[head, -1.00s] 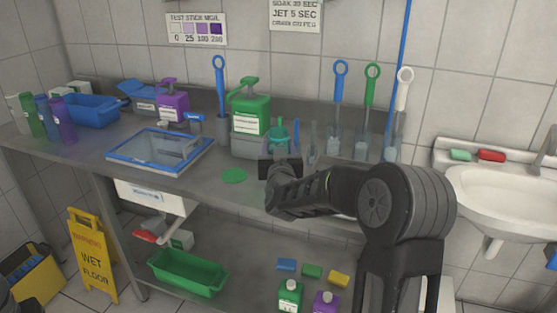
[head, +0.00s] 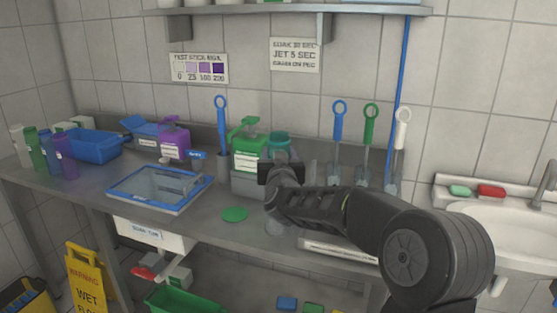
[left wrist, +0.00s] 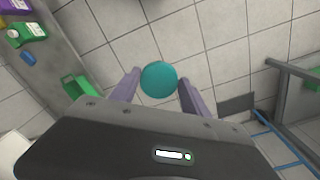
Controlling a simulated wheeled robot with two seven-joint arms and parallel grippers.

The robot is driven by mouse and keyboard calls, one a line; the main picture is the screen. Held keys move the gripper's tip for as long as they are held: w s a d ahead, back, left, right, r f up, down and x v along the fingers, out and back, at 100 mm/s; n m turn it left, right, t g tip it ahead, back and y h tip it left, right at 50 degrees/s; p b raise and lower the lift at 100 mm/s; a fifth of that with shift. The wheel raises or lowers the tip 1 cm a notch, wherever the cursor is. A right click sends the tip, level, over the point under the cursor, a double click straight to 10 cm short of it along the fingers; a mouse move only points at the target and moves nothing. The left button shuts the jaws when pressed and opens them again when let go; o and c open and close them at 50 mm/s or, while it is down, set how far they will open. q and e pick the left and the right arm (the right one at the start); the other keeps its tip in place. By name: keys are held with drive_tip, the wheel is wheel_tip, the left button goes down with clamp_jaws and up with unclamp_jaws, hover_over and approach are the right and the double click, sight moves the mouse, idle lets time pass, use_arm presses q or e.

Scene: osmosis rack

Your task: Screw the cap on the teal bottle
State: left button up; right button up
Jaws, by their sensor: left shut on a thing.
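The teal bottle (head: 279,141) shows in the head view above and behind my right gripper (head: 279,168), beside the green jug. My right arm comes in from the lower right. Its fingers are hidden by the hand, but the bottle has risen with it, so the gripper appears shut on the bottle. My left gripper (left wrist: 160,85) shows only in the left wrist view. It is shut on a round teal thing (left wrist: 159,79), seen end-on between its two fingers, which looks like the cap. Bottle and cap are apart.
A green jug (head: 249,146) and a purple jug (head: 175,140) stand on the counter, with upright brushes (head: 339,140) to the right. A blue-rimmed tray (head: 160,185) and a green disc (head: 235,214) lie left of my right gripper. A green tub (left wrist: 78,88) is below.

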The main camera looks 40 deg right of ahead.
idle(0.4)
drive_tip(key=o, duration=0.9)
drive_tip(key=shift+c, duration=0.2)
clamp_jaws()
